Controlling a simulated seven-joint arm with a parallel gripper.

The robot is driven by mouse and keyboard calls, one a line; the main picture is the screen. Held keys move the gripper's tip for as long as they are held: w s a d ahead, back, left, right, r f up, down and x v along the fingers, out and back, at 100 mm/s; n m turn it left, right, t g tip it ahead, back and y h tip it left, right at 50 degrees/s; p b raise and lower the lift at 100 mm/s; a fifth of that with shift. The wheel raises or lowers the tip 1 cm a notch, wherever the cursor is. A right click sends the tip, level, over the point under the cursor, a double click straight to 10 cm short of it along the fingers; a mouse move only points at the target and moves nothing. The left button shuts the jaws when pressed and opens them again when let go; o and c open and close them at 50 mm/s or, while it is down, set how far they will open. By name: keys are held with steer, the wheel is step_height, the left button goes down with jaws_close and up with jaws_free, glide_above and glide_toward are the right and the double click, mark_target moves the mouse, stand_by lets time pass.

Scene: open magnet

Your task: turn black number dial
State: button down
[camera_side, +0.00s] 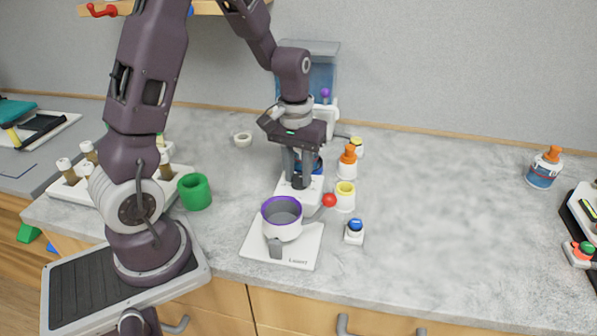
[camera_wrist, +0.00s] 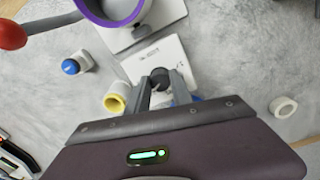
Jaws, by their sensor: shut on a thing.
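My gripper (camera_side: 301,180) points down over a white base (camera_side: 310,197) in the middle of the counter. In the wrist view, the black number dial (camera_wrist: 160,75) shows as a small dark round knob at the tips of my gripper (camera_wrist: 161,86). The fingers are shut on the dial, one at each side. The white base (camera_wrist: 172,50) lies around it, with small dark print on it. In the side view the fingers hide most of the dial, and its number marks cannot be read.
A white and purple cup (camera_side: 282,222) stands on a white plate (camera_side: 304,247) in front. A red ball (camera_side: 329,200), a yellow-topped cup (camera_side: 345,195) and a blue button (camera_side: 354,229) are close on the right.

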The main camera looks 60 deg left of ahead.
mark_target(297, 177)
steer(key=shift+m, duration=0.6)
steer(key=c, duration=1.1)
jaws_free()
step_height(297, 177, up, 7)
steer(key=shift+s+a+r, duration=0.1)
steer(key=shift+a, duration=0.05)
steer(key=s+d+r+m+t, duration=0.1)
steer(key=s+d+r, duration=0.2)
steer(key=s, duration=0.2)
steer(key=s+d+r+m+t, duration=0.2)
steer(key=s+d+r, duration=0.1)
steer(key=s, duration=0.3)
steer(key=s+d+r+m+t, duration=0.2)
steer(key=s+d+r, duration=0.1)
steer(key=s, duration=0.3)
steer(key=shift+s+d+r, duration=0.1)
steer(key=shift+d+r, duration=0.1)
steer(key=shift+d, duration=0.25)
steer(key=shift+s+d+r, duration=0.1)
steer(key=shift+d+r, duration=0.1)
steer(key=shift+d, duration=0.25)
